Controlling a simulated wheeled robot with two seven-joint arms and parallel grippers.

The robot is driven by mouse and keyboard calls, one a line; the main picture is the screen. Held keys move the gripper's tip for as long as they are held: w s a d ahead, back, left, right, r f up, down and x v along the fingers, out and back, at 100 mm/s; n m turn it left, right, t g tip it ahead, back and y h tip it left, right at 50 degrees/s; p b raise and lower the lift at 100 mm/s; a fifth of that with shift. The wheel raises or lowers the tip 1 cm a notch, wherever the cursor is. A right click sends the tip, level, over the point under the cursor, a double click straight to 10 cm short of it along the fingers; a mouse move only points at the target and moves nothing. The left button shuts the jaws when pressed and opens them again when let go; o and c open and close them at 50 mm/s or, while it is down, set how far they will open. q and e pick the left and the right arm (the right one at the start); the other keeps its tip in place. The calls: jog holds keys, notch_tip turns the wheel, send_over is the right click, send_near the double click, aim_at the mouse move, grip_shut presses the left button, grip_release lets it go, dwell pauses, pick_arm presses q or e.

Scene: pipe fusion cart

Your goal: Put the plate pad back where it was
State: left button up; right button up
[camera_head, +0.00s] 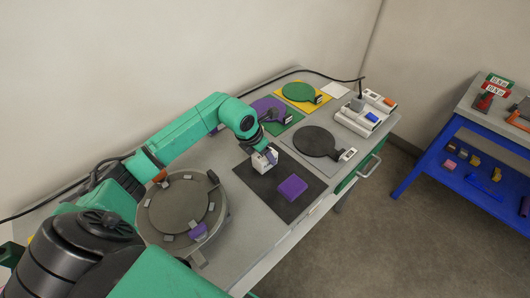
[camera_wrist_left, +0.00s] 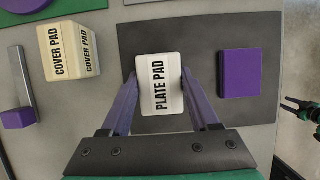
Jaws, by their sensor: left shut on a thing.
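The plate pad (camera_wrist_left: 160,85) is a white block with black lettering, also visible in the head view (camera_head: 263,163). My left gripper (camera_wrist_left: 160,78) has its purple fingers on both sides of it and is shut on it. The pad is over the left part of a dark square mat (camera_wrist_left: 205,30), which lies on the grey bench top. I cannot tell whether the pad touches the mat. A purple block (camera_wrist_left: 240,73) lies on the right part of the mat. My right gripper (camera_wrist_left: 289,104) shows small at the right edge of the wrist view, its fingers apart and empty.
A cream cover pad (camera_wrist_left: 70,52) stands left of the mat in the wrist view. A round clamped plate (camera_head: 180,207) is at the near left of the bench. A dark paddle (camera_head: 315,142) and white devices (camera_head: 366,115) lie beyond. A blue cart (camera_head: 440,150) stands right.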

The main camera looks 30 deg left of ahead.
pick_arm(q)
jog(key=shift+f, duration=0.15)
jog(key=o, duration=1.2)
jog(key=shift+o, duration=0.6)
pick_arm(e)
jog(key=shift+s+d+f, duration=0.1)
jog(key=shift+s+d, duration=0.05)
jog(key=shift+d, duration=0.05)
pick_arm(q)
jog(key=shift+r, duration=0.2)
jog(key=shift+s+a+r, duration=0.1)
jog(key=shift+r, duration=0.15)
jog(key=b+v, duration=0.2)
jog(key=v, duration=0.9)
jog(key=shift+r+b, duration=0.2)
jog(key=shift+b, duration=0.15)
pick_arm(e)
notch_tip(320, 180, down, 2)
jog(key=shift+d+f, duration=0.15)
jog(key=shift+f, duration=0.1)
